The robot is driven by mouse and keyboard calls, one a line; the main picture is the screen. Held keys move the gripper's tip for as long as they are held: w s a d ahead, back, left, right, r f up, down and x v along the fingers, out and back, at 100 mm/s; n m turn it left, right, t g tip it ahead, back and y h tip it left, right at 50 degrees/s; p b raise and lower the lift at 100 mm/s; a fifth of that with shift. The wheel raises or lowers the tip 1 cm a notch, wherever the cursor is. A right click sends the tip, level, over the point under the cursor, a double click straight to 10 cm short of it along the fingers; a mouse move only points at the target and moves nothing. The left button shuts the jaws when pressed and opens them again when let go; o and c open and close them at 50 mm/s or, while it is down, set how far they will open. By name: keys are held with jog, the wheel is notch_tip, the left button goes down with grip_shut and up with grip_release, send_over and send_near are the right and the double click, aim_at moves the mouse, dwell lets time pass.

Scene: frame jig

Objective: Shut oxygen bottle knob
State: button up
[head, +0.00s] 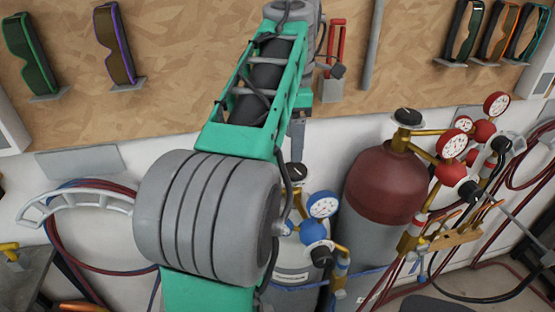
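The oxygen bottle, which I take to be the grey cylinder (290,276) with the blue regulator (314,232) and blue-rimmed gauge (322,205), stands upright low in the middle of the head view. My own arm crosses in front and hides its left side and much of its top. A small dark round part (292,172) shows at its top beside my arm; I cannot tell for sure that it is the knob. My arm reaches up and bends over near the top edge.
A red-topped bottle (385,185) with a black knob (407,117), brass valve and red gauges (453,144) stands close on the right. Hoses and a torch holder (452,238) hang farther right. A hose hanger (75,203) is on the left wall. Goggles (116,45) hang above.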

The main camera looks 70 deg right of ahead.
aim_at(295, 168)
jog(key=f, duration=0.2)
jog(key=f+b, duration=0.1)
jog(key=f, duration=0.4)
jog(key=shift+s+f, duration=0.15)
jog(key=shift+s, duration=0.2)
jog(key=shift+c, duration=0.5)
jog(key=c, duration=1.3)
